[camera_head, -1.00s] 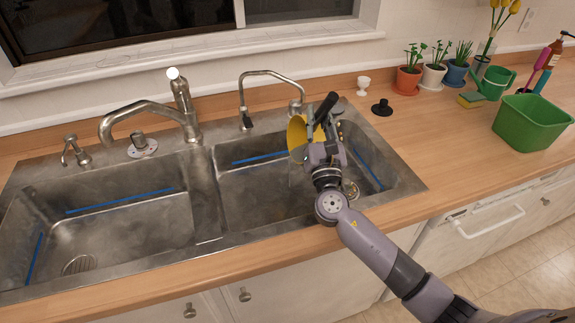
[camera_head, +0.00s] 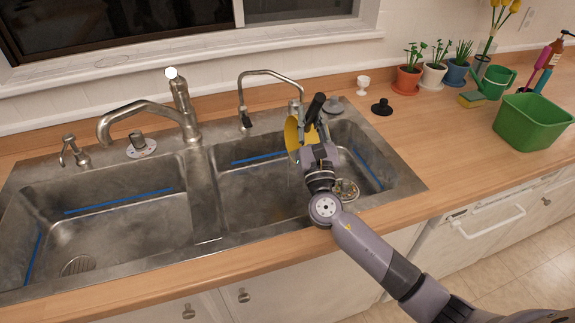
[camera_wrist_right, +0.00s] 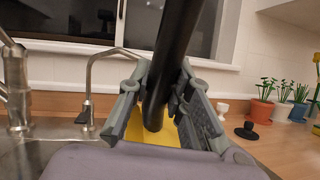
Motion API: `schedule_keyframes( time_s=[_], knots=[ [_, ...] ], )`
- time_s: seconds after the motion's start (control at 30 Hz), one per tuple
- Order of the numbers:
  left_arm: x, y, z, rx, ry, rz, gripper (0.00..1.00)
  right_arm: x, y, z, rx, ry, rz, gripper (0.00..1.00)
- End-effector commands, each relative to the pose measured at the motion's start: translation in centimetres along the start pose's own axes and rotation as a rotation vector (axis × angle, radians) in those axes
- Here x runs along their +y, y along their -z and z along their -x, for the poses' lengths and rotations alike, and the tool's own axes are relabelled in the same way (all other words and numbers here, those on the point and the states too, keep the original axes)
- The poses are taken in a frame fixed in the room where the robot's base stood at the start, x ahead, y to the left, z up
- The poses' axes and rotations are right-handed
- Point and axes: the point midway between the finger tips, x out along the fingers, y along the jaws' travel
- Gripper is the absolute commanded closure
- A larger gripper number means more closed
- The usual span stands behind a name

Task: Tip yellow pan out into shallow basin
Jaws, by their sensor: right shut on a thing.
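The yellow pan (camera_head: 291,134) is over the right basin (camera_head: 252,187), the shallower-looking one, and is tilted steeply on its side. Its black handle (camera_head: 315,107) is in my right gripper (camera_head: 317,130), which is shut on it. In the right wrist view the black handle (camera_wrist_right: 172,65) runs between the two fingers, with a strip of the yellow pan (camera_wrist_right: 155,133) below. The pan's inside is hidden, so I cannot tell what it holds. My left gripper is not in view.
The left basin (camera_head: 120,222) lies beyond the divider. A large faucet (camera_head: 150,108) and a slim faucet (camera_head: 270,74) stand behind the sink. A black stopper (camera_head: 381,107), a white egg cup (camera_head: 363,84) and a green tub (camera_head: 532,122) stand on the right counter.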

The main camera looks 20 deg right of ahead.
Motion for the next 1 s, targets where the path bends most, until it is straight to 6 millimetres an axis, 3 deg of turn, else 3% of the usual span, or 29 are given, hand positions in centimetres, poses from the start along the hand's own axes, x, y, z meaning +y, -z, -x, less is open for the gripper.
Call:
schedule_keyframes(
  time_s=[1.0],
  knots=[
    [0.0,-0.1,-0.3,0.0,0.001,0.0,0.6,2.0,-0.2,0.4,-0.029,-0.046,0.099,1.0]
  ],
)
